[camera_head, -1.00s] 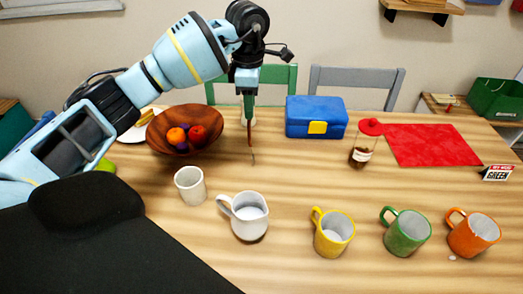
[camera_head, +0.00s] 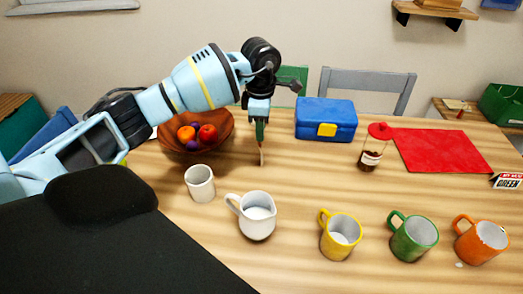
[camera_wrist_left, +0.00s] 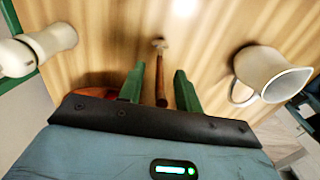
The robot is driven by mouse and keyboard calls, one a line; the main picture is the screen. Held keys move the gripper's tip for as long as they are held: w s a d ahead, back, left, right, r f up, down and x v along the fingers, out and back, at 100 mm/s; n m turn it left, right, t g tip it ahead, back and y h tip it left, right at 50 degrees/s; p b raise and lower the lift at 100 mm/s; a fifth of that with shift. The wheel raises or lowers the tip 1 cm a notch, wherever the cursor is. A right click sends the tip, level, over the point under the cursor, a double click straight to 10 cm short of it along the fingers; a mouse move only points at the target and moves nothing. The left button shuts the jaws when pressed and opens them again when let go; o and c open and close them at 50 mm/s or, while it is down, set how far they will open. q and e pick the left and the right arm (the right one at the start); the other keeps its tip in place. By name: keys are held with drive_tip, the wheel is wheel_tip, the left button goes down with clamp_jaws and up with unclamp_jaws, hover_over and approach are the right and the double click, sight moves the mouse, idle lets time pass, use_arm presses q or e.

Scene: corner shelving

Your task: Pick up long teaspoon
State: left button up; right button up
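The long teaspoon (camera_head: 262,155) lies on the wooden table, its near end showing below my left gripper in the head view. In the left wrist view its brown handle (camera_wrist_left: 160,82) runs between the two green fingers, with a lighter end (camera_wrist_left: 159,44) beyond them. My left gripper (camera_head: 260,138) points down over the teaspoon. Its fingers (camera_wrist_left: 159,88) are apart, with a gap on each side of the handle. The teaspoon's far part is hidden behind the gripper in the head view. My right gripper is out of view.
A fruit bowl (camera_head: 172,143) stands just left of my gripper. A white cup (camera_head: 200,184) and a white jug (camera_head: 257,219) stand nearer. A blue box (camera_head: 338,109), a jar (camera_head: 370,158) and a red cloth (camera_head: 440,151) lie right. Yellow, green and orange mugs (camera_head: 343,230) line the near right.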

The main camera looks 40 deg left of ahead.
use_arm(q)
drive_tip(key=shift+f, duration=0.25)
clamp_jaws()
drive_tip(key=shift+r, duration=0.2)
